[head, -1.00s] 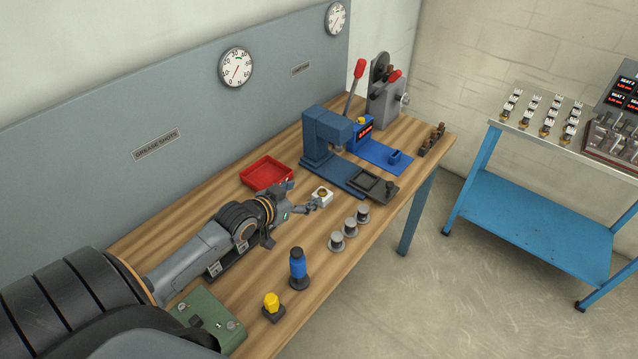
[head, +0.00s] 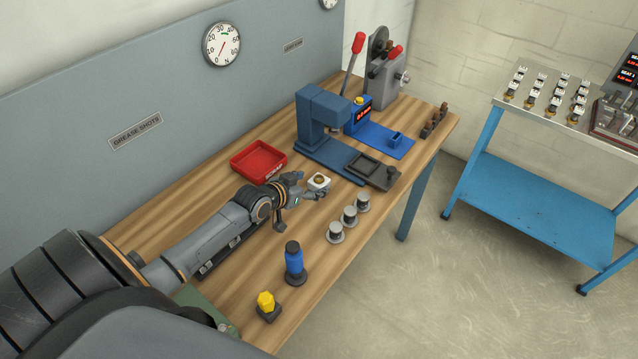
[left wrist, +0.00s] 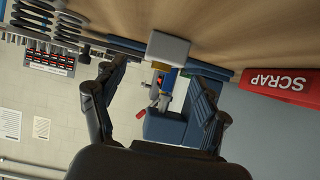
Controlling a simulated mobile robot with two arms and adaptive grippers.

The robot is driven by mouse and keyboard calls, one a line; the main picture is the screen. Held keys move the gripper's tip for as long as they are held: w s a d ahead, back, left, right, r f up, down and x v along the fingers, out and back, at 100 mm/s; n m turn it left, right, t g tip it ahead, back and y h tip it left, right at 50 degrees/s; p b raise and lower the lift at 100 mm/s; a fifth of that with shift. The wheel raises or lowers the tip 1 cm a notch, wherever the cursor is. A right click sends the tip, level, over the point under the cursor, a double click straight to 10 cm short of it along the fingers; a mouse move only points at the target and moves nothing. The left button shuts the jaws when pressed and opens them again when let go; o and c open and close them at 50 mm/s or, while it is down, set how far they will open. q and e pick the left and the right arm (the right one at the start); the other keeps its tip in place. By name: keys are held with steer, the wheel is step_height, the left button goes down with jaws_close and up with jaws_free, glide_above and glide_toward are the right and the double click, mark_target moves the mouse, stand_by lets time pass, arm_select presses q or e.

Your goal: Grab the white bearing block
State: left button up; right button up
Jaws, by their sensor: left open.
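The white bearing block (head: 319,181) sits on the wooden table, with a brass-coloured ring in its top. In the left wrist view the white block (left wrist: 168,48) shows at the top, ahead of the gap between the fingers. My left gripper (head: 308,187) is open, low over the table and right beside the block. In the left wrist view its two fingers (left wrist: 160,95) are spread wide with nothing between them. I cannot tell whether a fingertip touches the block. My right gripper does not show.
A red scrap tray (head: 258,162) lies behind the gripper. A blue press (head: 322,120) and a dark fixture plate (head: 372,171) stand beyond the block. Several grey spools (head: 349,217) stand to its right. A blue bottle (head: 294,262) and a yellow-topped piece (head: 267,306) are nearer.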

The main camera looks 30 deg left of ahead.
mark_target(316, 181)
arm_select(q)
steer(key=shift+x, duration=2.6)
steer(key=shift+a, duration=0.2)
steer(key=c, duration=1.4)
